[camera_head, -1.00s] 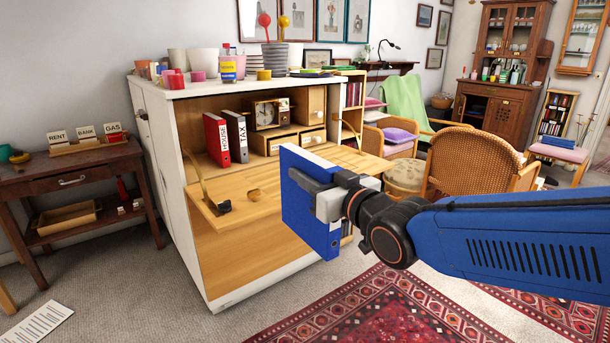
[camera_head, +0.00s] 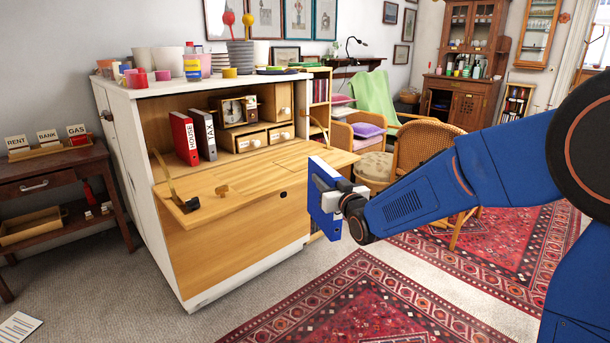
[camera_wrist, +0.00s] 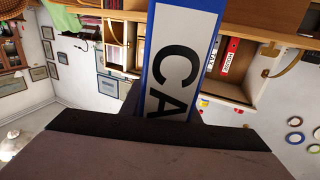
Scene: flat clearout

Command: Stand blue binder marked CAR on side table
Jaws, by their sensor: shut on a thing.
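The blue binder (camera_head: 326,199) is in my gripper (camera_head: 345,198), held upright in the air in front of the right end of the cabinet's lowered flap. In the wrist view the binder (camera_wrist: 181,58) shows its white spine label with the letters "CA"; the rest is hidden by my gripper (camera_wrist: 165,118). My gripper is shut on it. The dark wooden side table (camera_head: 62,178) stands at the far left, left of the white cabinet. It carries a card holder with RENT, BANK and GAS cards (camera_head: 47,141). The gripper is well away from it.
The white cabinet (camera_head: 120,150) has its wooden flap (camera_head: 250,185) lowered, jutting out between the binder and the side table. Red HOUSE (camera_head: 184,138) and grey TAX (camera_head: 205,135) binders stand inside. Wicker chairs (camera_head: 425,147) stand at the right.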

